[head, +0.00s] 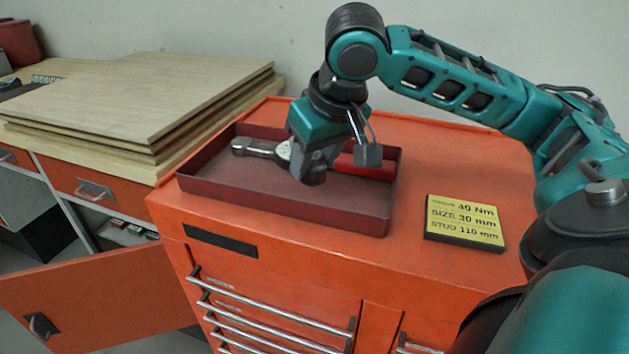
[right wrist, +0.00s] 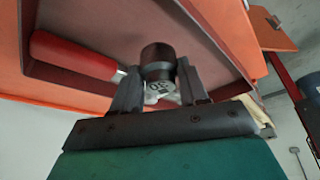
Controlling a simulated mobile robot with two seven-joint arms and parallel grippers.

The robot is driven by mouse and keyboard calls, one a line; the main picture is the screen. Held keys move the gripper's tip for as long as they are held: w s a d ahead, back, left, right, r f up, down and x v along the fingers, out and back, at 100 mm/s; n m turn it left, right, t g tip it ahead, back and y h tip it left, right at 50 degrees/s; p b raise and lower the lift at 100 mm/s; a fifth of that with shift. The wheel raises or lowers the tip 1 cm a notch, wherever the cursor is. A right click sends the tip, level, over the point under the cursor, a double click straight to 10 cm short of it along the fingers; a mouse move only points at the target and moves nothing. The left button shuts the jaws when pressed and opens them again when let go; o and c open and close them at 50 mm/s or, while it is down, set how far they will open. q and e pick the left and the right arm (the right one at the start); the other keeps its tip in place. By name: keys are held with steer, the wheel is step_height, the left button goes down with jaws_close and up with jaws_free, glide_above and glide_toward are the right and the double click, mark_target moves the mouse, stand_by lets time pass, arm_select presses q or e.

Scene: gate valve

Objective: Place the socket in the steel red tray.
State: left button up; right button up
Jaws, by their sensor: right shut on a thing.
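The dark steel socket (head: 314,180) is held between the fingers of my right gripper (head: 311,165), over the inside of the red steel tray (head: 285,211). In the right wrist view the socket (right wrist: 158,58) stands out between the two fingers of the gripper (right wrist: 158,84), and a "30" shows on its near face. Whether the socket touches the tray floor I cannot tell. A wrench with a red handle (head: 366,166) and a steel head (head: 262,147) lies in the tray behind the socket, partly hidden by the gripper. My left gripper is not in view.
The tray sits on an orange tool cabinet (head: 432,160). A yellow and black label plate (head: 465,221) reading 40 Nm, 30 mm, 110 mm lies right of it. Stacked wooden boards (head: 140,95) stand close on the left. An orange cabinet door (head: 100,295) hangs open below.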

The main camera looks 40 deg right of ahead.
mark_target(319, 165)
step_height(319, 165, down, 3)
steer(key=shift+b, duration=0.4)
steer(key=shift+f, duration=0.2)
steer(key=o, duration=1.2)
steer(key=shift+f, duration=0.1)
